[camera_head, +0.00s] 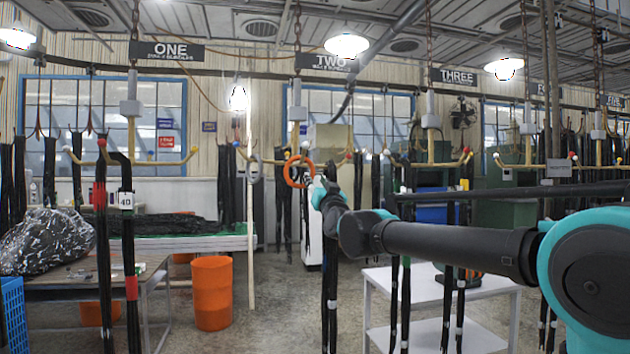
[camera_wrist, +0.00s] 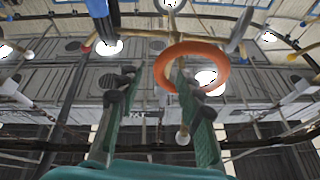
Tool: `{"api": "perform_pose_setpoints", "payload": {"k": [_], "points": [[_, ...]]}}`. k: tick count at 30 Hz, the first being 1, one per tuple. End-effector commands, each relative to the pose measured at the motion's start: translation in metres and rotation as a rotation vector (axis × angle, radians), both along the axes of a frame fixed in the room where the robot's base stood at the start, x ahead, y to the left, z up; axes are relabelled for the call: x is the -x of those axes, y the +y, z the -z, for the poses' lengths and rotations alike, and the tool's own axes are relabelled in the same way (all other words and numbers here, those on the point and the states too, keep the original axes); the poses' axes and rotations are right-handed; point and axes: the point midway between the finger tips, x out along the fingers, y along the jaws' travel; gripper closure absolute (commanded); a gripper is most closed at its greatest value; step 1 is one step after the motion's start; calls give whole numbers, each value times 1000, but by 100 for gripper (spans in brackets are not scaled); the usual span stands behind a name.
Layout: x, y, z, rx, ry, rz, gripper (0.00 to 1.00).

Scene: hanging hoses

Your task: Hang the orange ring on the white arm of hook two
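The orange ring (camera_head: 298,171) is at the tip of my gripper (camera_head: 316,187), in front of the hook under the sign TWO. In the wrist view the ring (camera_wrist: 222,70) is at the right fingertip, and that finger's tip shows inside the ring's outline. I cannot tell whether the ring is around the finger or only in line with it. The fingers of my gripper (camera_wrist: 152,80) stand apart, with a clear gap between them. Hook two (camera_head: 297,125) hangs from a chain, with small coloured balls on its arms. A white ball (camera_head: 305,145) shows just above the ring.
Dark hoses (camera_head: 330,290) hang below my gripper. Hook one (camera_head: 131,120) is to the left and hook three (camera_head: 431,125) to the right. A white table (camera_head: 440,292) stands below my arm.

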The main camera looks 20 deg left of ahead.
Motion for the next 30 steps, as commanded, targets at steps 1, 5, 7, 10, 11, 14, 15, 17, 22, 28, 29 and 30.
{"api": "perform_pose_setpoints", "payload": {"k": [1,5,7,10,11,14,15,17,22,28,29,30], "points": [[8,-5,4,-1,0,-1,63],[29,-19,14,1,-1,-1,63],[40,-26,20,1,-1,-1,63],[53,-36,27,-1,0,-1,63],[57,-38,29,0,0,-1,63],[67,-45,34,1,-1,-1,63],[70,-47,35,1,-1,-1,63],[73,-49,37,1,-1,-1,63],[71,-63,57,34,29,7,63],[51,-120,150,192,196,42,63],[49,-132,168,222,229,49,63],[48,-147,191,256,276,58,63]]}}
